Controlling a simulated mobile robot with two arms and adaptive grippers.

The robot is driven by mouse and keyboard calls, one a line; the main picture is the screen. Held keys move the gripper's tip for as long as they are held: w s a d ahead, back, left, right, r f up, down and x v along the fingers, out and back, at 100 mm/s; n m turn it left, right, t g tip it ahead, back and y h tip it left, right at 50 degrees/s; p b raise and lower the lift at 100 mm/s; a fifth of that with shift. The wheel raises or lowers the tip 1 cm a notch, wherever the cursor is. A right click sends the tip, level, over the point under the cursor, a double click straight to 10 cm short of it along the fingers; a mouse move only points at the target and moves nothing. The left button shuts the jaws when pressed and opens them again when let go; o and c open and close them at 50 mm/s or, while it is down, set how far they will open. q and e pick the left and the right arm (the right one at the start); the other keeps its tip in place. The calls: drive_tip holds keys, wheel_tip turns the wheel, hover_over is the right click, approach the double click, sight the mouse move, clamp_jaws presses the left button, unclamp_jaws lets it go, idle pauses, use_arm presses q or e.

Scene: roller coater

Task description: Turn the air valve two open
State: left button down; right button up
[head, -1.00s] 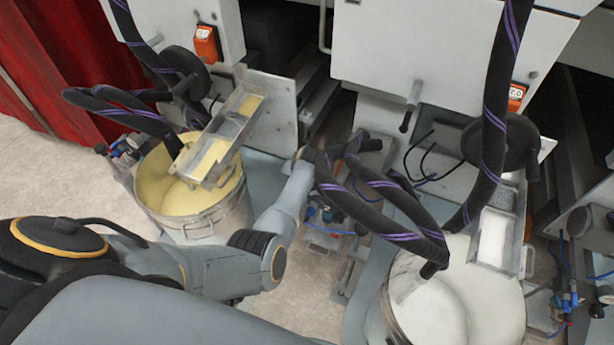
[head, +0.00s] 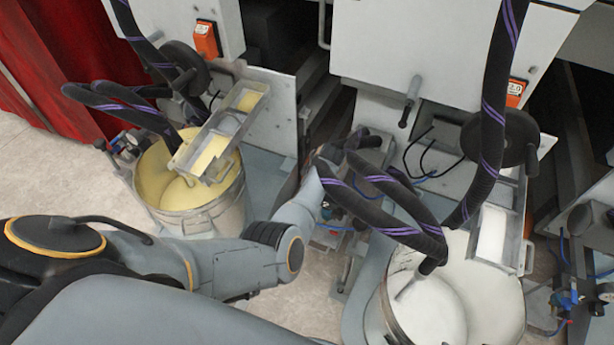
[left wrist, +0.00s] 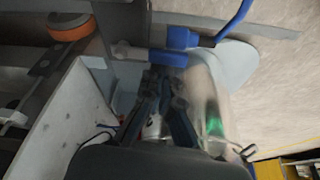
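In the left wrist view, a blue valve fitting (left wrist: 165,57) on a grey pipe lies just beyond my left gripper (left wrist: 164,80). The dark fingertips look close together and near the fitting. I cannot tell whether they touch it or how far they are open. In the head view, my left arm reaches from the left to the middle, and its gripper is mostly hidden by black hoses. Small blue fittings (head: 335,211) show below the hoses there. Which of them is air valve two is not readable. My right gripper is not in view.
Black hoses with purple stripes (head: 385,185) hang close beside my left wrist. A pot of yellow liquid (head: 210,218) stands left, a pot of white liquid (head: 378,318) right. Grey machine panels (head: 400,40) stand behind. More blue fittings (head: 566,303) are at far right.

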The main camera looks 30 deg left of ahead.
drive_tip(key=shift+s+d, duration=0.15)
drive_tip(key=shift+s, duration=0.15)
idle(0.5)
